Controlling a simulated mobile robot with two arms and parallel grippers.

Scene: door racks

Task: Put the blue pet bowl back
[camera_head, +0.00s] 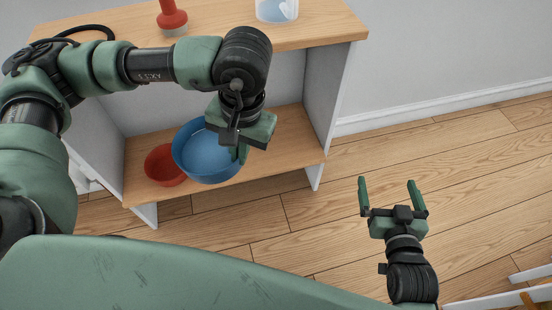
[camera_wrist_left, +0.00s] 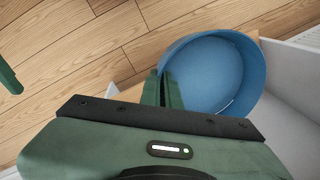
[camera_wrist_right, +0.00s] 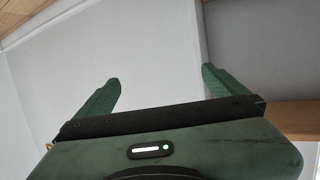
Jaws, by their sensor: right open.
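The blue pet bowl (camera_head: 206,155) is at the lower shelf of a wooden-topped rack, its near side reaching the shelf's front edge. It also fills the upper right of the left wrist view (camera_wrist_left: 215,75). My left gripper (camera_head: 240,153) is at the bowl's right side, with its fingers (camera_wrist_left: 163,88) close together on the rim. I cannot tell whether the bowl rests on the shelf or hangs just above it. My right gripper (camera_head: 392,192) is open and empty above the floor, right of the rack.
A red bowl (camera_head: 163,168) sits on the lower shelf (camera_head: 285,150) just left of the blue bowl, partly covered by it. The top board (camera_head: 320,27) holds a red object (camera_head: 172,17) and a clear container (camera_head: 277,10).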

